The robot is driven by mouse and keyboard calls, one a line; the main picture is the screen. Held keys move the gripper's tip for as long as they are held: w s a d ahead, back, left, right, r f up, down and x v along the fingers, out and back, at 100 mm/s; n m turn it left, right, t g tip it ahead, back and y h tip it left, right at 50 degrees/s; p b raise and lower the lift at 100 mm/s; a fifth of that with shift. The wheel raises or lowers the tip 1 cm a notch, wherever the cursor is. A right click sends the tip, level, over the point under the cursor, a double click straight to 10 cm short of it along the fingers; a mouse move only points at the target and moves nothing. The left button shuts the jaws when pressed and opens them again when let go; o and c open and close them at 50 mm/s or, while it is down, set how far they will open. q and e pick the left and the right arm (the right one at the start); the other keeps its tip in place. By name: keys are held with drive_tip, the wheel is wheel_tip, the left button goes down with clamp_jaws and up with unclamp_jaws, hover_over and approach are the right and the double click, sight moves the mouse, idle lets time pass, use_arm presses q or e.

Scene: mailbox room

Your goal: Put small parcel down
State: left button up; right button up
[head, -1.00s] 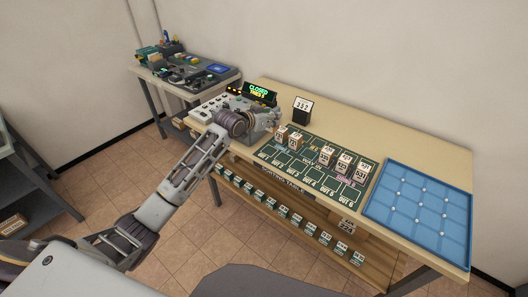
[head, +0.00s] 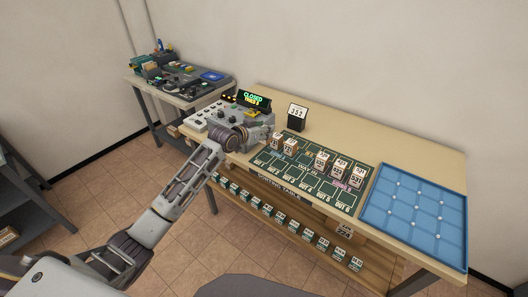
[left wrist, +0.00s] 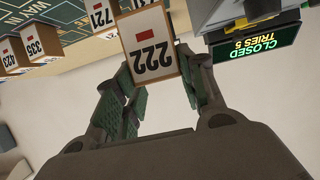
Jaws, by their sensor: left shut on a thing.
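My left gripper (head: 262,134) is at the left end of the dark sorting mat (head: 262,160), beside the console. In the left wrist view, its two green-padded fingers (left wrist: 157,66) are shut on the small parcel marked 222 (left wrist: 150,38), which appears upside down there. In the head view the parcel (head: 276,142) is at the mat's upper left slots, just ahead of the gripper. Whether its base touches the mat is hard to tell. A parcel marked 721 (left wrist: 100,14) stands close beside it. My right gripper is not in view.
Three more parcels (head: 340,168) stand along the mat to the right. A blue gridded tray (head: 415,212) lies empty at the table's right end. The console display (head: 254,99) reads CLOSED, TRIES 5. A small number sign (head: 297,113) stands behind the mat.

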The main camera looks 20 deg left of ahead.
sight(263, 143)
use_arm(q)
drive_tip(key=shift+f, duration=2.5)
drive_tip(key=shift+f, duration=1.9)
drive_tip(key=shift+f, duration=0.1)
drive_tip(key=o, duration=1)
drive_tip(key=shift+o, duration=0.2)
drive_tip(key=v, duration=1.2)
